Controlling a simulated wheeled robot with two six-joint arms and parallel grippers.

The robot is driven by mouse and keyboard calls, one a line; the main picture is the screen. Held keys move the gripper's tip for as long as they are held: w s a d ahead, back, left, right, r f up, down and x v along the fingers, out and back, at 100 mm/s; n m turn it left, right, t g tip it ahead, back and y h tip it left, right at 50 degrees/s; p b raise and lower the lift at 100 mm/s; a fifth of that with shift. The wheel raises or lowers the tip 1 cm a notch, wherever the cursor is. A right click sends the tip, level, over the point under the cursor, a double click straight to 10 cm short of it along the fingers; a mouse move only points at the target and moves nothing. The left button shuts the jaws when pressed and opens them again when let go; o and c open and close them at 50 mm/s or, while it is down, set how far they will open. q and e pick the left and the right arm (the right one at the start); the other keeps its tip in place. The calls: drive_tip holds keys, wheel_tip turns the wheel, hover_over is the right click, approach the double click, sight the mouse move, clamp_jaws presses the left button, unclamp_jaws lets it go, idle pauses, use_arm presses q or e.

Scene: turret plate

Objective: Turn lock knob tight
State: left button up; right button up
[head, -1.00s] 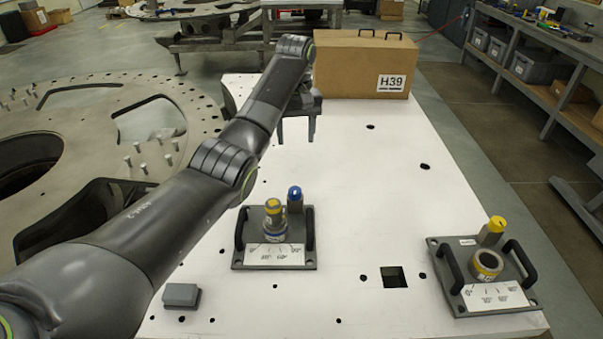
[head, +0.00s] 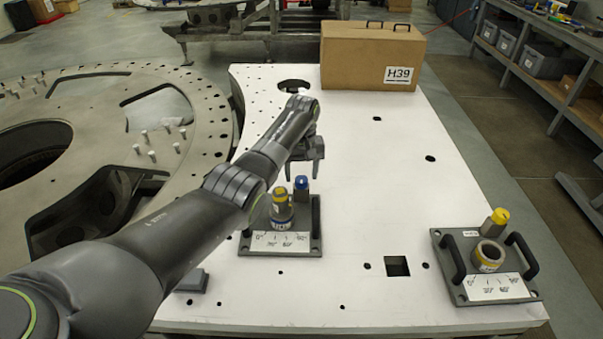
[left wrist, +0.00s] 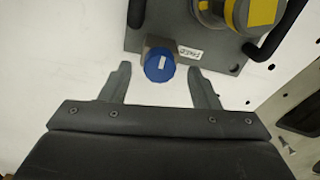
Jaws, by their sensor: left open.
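A lock knob with a blue cap (head: 301,183) stands at the back edge of the left fixture plate (head: 310,243). In the left wrist view the blue knob (left wrist: 159,66) lies between and just beyond my fingertips. My left gripper (head: 305,174) is open, above and behind the knob; it also shows in the left wrist view (left wrist: 158,75), with nothing held. A post with yellow and blue bands (head: 281,207) stands beside the knob. A second lock knob with a yellow cap (head: 500,216) stands on the right fixture plate (head: 450,262). My right gripper is not seen.
The plates have dark side handles (head: 522,255). A cardboard box marked H39 (head: 350,62) stands at the back of the white table (head: 390,180). A small grey block (head: 193,281) lies near the front. The middle of the table is clear.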

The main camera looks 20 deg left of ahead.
use_arm(q)
drive_tip(key=shift+f, duration=0.9)
drive_tip(key=c, duration=1)
